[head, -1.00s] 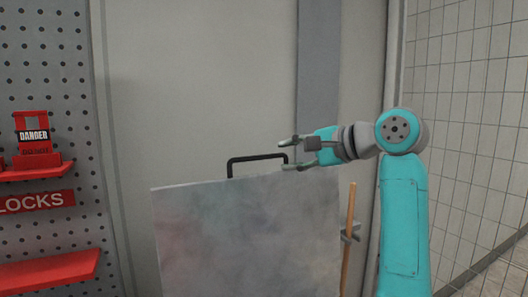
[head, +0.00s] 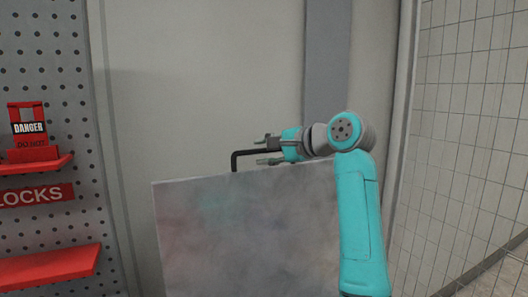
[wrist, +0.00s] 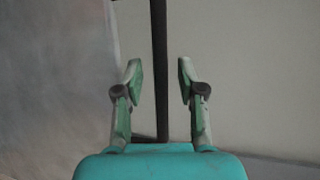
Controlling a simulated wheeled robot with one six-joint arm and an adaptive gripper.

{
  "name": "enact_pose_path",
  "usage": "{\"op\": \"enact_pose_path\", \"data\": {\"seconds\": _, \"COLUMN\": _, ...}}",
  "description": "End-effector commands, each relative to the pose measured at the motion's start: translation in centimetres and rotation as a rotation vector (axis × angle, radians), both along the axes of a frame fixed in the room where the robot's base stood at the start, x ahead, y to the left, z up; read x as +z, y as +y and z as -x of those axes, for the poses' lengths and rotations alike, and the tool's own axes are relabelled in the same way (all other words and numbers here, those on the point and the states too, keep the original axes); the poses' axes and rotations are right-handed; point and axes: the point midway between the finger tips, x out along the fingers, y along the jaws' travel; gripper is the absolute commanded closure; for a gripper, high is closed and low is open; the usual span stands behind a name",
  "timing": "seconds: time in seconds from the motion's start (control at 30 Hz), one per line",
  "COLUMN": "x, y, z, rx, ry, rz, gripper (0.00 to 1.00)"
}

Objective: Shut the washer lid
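The washer lid (head: 245,235) is a mottled grey panel standing upright in the head view. A black handle (head: 235,160) rises from its top edge. My gripper (head: 267,150) is at the right part of the handle, with its fingers pointing left. In the wrist view my gripper (wrist: 160,75) is open, with a finger on either side of the black handle bar (wrist: 159,40). Gaps show between the bar and both fingers. The lid face (wrist: 50,80) fills the left of the wrist view. The right end of the handle is hidden by my gripper in the head view.
A grey pegboard (head: 45,70) with red lockout shelves (head: 50,268) stands at the left. A pale wall panel (head: 190,80) is behind the lid. A tiled wall (head: 470,130) is at the right. The space above the lid is clear.

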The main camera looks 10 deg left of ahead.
Motion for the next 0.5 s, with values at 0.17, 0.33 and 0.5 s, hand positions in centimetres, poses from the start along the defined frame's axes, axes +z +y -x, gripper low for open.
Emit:
{"op": "enact_pose_path", "data": {"seconds": 0.17, "x": -0.14, "y": 0.42, "z": -0.27, "rx": 0.0, "ry": 0.0, "rz": 0.0, "gripper": 0.61}}
{"op": "enact_pose_path", "data": {"seconds": 0.33, "x": -0.13, "y": 0.42, "z": -0.27, "rx": 0.0, "ry": 0.0, "rz": 0.0, "gripper": 0.61}}
{"op": "enact_pose_path", "data": {"seconds": 0.5, "x": -0.12, "y": 0.41, "z": -0.25, "rx": 0.0, "ry": 0.0, "rz": 0.0, "gripper": 0.96}}
